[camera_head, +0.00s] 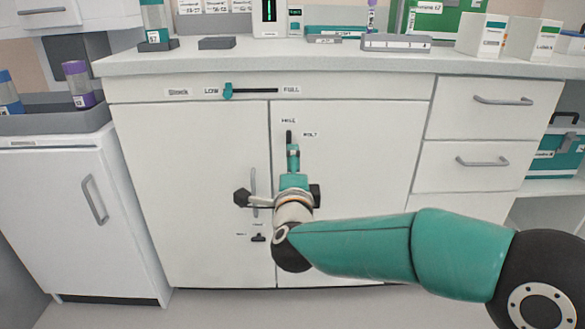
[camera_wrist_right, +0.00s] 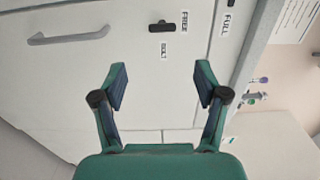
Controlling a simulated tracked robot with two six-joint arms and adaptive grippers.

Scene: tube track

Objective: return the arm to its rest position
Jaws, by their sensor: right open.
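My right arm (camera_head: 370,245) is teal and reaches in from the right in the head view. Its gripper (camera_head: 293,155) is in front of the white cabinet doors (camera_head: 370,180), just below a black bolt slot (camera_head: 289,136). In the right wrist view the gripper (camera_wrist_right: 160,86) has its two fingers spread wide, with nothing between them. The black bolt knob (camera_wrist_right: 161,27) and a grey door handle (camera_wrist_right: 68,36) lie beyond the fingertips. My left gripper is in neither view.
The counter (camera_head: 330,60) above holds boxes and lab items. A slider with a teal knob (camera_head: 228,91) sits at its LOW end. A smaller white cabinet (camera_head: 75,210) stands at left, drawers (camera_head: 480,110) at right. The floor shows little clutter.

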